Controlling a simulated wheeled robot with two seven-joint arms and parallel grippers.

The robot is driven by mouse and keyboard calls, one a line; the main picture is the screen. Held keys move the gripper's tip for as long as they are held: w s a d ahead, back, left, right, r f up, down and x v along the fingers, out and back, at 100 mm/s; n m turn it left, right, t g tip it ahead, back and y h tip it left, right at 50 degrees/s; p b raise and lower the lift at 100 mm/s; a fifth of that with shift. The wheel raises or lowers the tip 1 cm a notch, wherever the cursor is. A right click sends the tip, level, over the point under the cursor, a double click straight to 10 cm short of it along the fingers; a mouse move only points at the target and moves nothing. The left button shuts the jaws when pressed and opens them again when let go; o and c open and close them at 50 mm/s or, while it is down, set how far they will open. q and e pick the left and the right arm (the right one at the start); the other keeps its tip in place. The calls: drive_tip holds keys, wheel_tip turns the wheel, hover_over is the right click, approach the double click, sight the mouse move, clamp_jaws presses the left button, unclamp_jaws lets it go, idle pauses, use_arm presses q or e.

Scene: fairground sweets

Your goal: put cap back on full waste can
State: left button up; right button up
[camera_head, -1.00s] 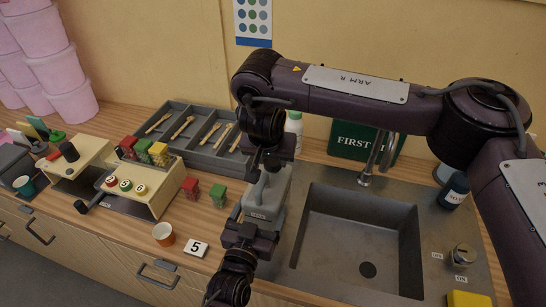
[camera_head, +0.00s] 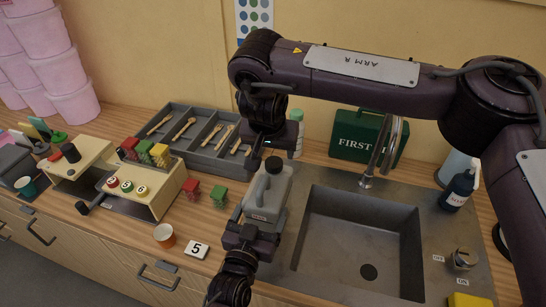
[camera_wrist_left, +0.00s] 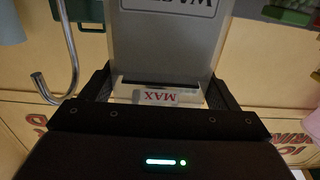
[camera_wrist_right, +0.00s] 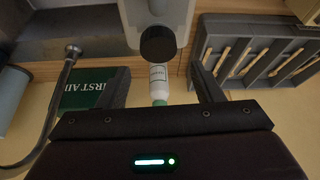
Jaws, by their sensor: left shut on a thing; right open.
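The grey waste can (camera_head: 266,196) stands upright at the sink's left edge, its black cap (camera_head: 273,165) on its neck. My left gripper (camera_head: 252,226) is shut on the can's lower part. In the left wrist view the can (camera_wrist_left: 168,45) sits between the fingers, with a waste label and a red MAX mark. My right gripper (camera_head: 266,150) is open and empty just above the cap. In the right wrist view the cap (camera_wrist_right: 157,43) lies ahead of the spread fingers, apart from them; whether it is fully seated cannot be told.
The sink (camera_head: 360,240) and tap (camera_head: 378,160) are to the right. A green first aid box (camera_head: 357,136) and a white bottle (camera_head: 296,118) stand behind. A grey cutlery tray (camera_head: 190,150) is at the left, an orange cup (camera_head: 164,235) and a number 5 card (camera_head: 197,249) in front.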

drive_tip(key=shift+r, duration=0.55)
drive_tip(key=shift+c, duration=0.3)
